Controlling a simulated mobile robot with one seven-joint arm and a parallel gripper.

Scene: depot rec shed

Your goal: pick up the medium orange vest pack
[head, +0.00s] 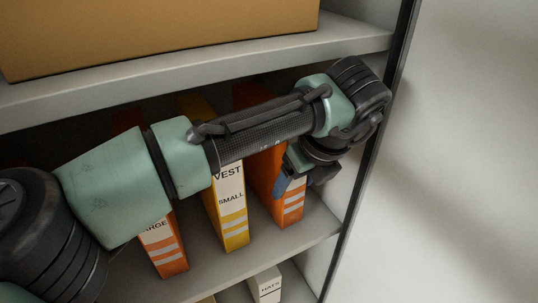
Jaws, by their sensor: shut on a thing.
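An orange pack (264,177) stands upright at the right end of the middle shelf. White stripes show low on its front, but my arm and gripper cover the upper label, so I cannot read its size. My gripper (297,184) is at the front of this pack and shut on it; the fingertips are partly hidden. Another orange pack (168,253) stands at the left, its label ending in "ARGE". A yellow pack (231,214) marked "VEST SMALL" stands between the two orange ones.
The middle shelf (207,275) has a bare front strip. A large cardboard box (150,35) sits on the upper shelf (200,72) close above my arm. A dark upright post (362,185) bounds the right side. A white box marked "HATS" (265,287) is below.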

